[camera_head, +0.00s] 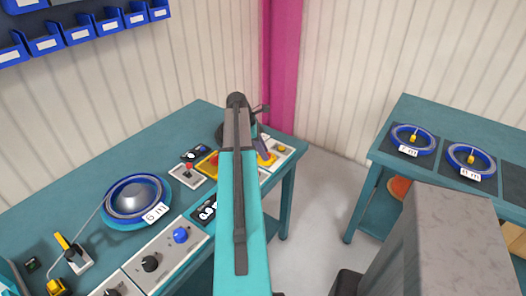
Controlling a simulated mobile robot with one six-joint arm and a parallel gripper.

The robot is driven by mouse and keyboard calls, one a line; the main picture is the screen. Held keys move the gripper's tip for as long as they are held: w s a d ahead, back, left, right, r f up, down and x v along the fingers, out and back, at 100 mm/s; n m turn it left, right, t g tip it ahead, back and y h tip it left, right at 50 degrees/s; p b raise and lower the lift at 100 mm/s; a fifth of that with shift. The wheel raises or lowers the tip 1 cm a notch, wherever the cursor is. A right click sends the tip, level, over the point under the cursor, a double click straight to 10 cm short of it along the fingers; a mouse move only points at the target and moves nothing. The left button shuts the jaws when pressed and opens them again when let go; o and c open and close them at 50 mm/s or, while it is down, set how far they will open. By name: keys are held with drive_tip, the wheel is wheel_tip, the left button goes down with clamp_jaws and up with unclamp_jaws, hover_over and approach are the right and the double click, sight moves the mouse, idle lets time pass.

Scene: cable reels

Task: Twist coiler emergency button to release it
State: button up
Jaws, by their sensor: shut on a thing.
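My arm reaches from the bottom of the view over the teal bench. My gripper (264,150) points down beside the far end of the arm, close above the control panels. It is shut on what I take to be the coiler emergency button, which the gripper and arm hide. A yellow housing (207,163) shows in part just left of my arm, and more yellow shows at the gripper's tip. The button's cap and how far it is turned cannot be seen.
The teal bench (98,170) carries a blue reel (138,198), a white panel with a red-topped lever (187,171) and a panel with a blue knob (180,235). A second bench (450,108) with two blue reels stands right. Blue bins hang upper left.

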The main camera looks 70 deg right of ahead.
drive_tip(key=m+p, duration=0.1)
drive_tip(key=m+y, duration=0.1)
drive_tip(key=m, duration=0.1)
drive_tip(key=shift+w+d+r+m+g+p, duration=0.1)
drive_tip(key=shift+d+m+g+p, duration=0.2)
drive_tip(key=shift+p, duration=0.1)
drive_tip(key=shift+d+m+y+p, duration=0.1)
drive_tip(key=shift+m+y+p, duration=0.3)
drive_tip(key=shift+m, duration=0.7)
drive_tip(key=shift+m+y+p, duration=0.1)
drive_tip(key=shift+m+y, duration=0.5)
drive_tip(key=shift+m, duration=0.5)
drive_tip(key=o, duration=1.1)
drive_tip(key=b+v, duration=0.3)
drive_tip(key=v, duration=1)
drive_tip(key=shift+d+r, duration=0.15)
drive_tip(key=shift+r, duration=0.15)
